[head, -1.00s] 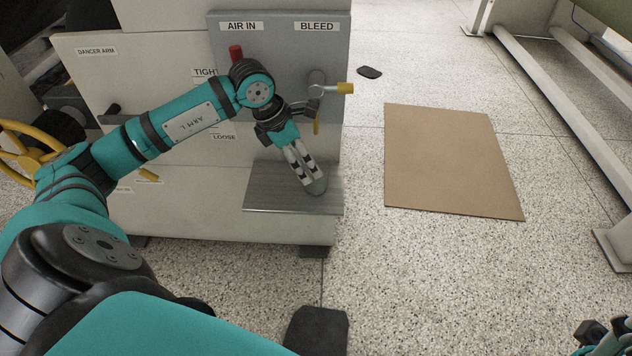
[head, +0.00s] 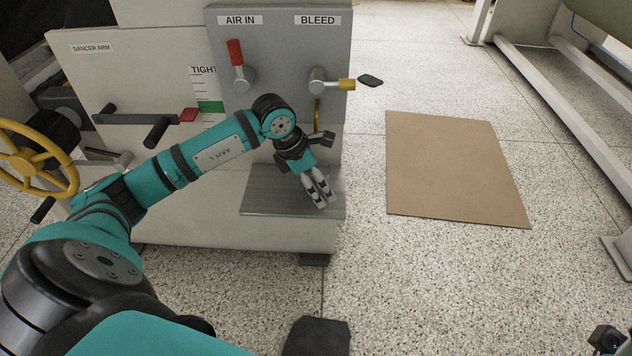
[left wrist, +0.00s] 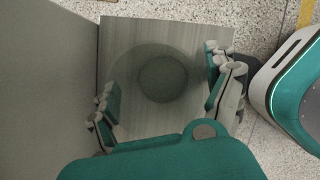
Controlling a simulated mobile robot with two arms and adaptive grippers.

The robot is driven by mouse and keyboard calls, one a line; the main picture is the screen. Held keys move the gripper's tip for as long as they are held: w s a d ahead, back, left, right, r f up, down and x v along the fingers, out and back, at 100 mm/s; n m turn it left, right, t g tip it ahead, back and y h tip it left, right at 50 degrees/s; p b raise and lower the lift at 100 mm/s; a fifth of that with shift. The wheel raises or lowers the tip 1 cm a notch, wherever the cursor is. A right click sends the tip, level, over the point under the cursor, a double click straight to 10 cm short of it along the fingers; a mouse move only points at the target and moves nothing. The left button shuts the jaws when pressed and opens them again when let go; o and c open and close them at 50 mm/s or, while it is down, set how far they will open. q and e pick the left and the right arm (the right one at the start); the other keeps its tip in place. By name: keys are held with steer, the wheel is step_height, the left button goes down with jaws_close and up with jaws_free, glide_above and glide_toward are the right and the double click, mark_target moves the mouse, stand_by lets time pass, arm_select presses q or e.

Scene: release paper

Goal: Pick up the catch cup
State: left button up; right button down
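The catch cup (left wrist: 163,78) shows in the left wrist view as a see-through round shape with a darker greenish disc in its middle. It stands on the grey shelf (head: 262,202) below the bleed valve. In the head view my left gripper hides it, and I cannot make it out. My left gripper (head: 322,203) points down over the shelf. In the left wrist view its fingers (left wrist: 163,92) are spread apart on either side of the cup, with no clear contact visible. Only a dark piece of my right arm shows in the head view's lower right corner.
The panel carries a red-handled AIR IN lever (head: 236,54) and a yellow-tipped BLEED lever (head: 346,85) above the shelf. A yellow handwheel (head: 36,158) is at left.

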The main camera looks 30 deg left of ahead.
arm_select(q)
steer(key=c, duration=1.1)
